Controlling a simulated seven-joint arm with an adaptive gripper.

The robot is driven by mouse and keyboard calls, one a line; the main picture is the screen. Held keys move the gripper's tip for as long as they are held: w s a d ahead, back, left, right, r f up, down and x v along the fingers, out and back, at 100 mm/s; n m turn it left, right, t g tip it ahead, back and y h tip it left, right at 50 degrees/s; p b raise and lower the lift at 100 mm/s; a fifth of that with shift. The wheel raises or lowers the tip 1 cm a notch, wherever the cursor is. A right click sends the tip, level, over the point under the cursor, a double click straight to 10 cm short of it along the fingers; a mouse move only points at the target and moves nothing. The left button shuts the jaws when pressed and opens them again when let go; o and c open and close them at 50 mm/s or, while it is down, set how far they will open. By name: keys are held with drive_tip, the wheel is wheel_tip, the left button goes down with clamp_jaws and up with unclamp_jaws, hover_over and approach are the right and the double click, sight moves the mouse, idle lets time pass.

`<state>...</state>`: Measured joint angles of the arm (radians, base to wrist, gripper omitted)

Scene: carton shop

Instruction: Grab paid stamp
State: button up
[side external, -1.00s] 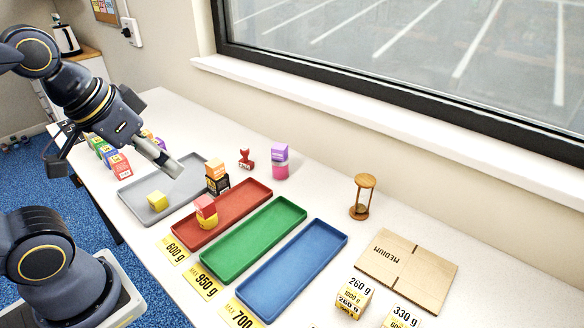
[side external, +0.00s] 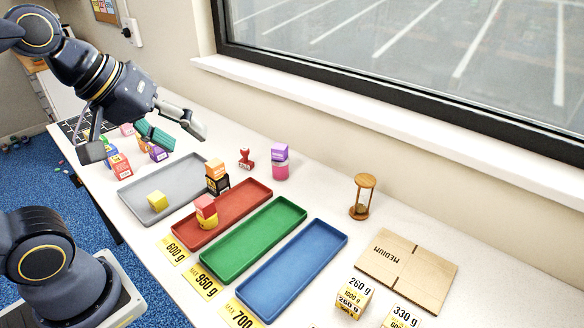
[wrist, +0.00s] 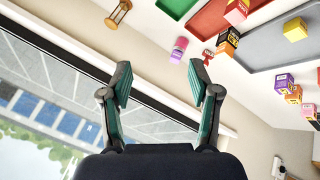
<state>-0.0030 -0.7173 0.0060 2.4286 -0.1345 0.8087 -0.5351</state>
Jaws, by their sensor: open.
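The red stamp (side external: 246,158) stands on the white table behind the grey tray, close to the wall under the window. A small light label shows low on its front, too small to read for certain. It also shows in the wrist view (wrist: 208,57), beyond the tip of the right-hand finger. My gripper (side external: 184,135) is open and empty, in the air left of the stamp and higher than it. In the wrist view my gripper (wrist: 160,80) has its two fingers wide apart, with nothing between them.
A purple and pink block stack (side external: 280,162) stands just right of the stamp. An orange and black stack (side external: 217,177) stands in front, near the grey tray (side external: 136,198) and red tray (side external: 250,205). Several coloured cubes sit under my arm. An hourglass (side external: 363,196) stands farther right.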

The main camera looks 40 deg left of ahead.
drive_tip(key=w+a+r+n+t, duration=0.1)
drive_tip(key=w+a+n, duration=0.1)
drive_tip(key=w+n, duration=0.5)
drive_tip(key=w+a+r+n, duration=0.1)
drive_tip(key=w+r+n, duration=0.1)
drive_tip(key=w+n, duration=0.45)
drive_tip(key=w+a+f+n, duration=0.4)
drive_tip(key=w+a+n, duration=0.3)
drive_tip(key=a+n, duration=0.15)
drive_tip(key=w+a+f+n+y, duration=0.1)
drive_tip(key=w+a+f+n, duration=0.35)
drive_tip(key=a+f, duration=0.35)
drive_tip(key=n+g, duration=0.2)
drive_tip(key=n, duration=0.1)
approach(243, 149)
drive_tip(key=shift+m, duration=0.25)
drive_tip(key=x, duration=0.5)
drive_tip(key=shift+s+d+f, duration=0.15)
drive_tip(key=shift+s+f, duration=0.1)
drive_tip(key=shift+f, duration=0.05)
drive_tip(key=x, duration=0.5)
drive_tip(key=shift+w+f, duration=0.2)
drive_tip(key=shift+w, duration=0.25)
clamp_jaws()
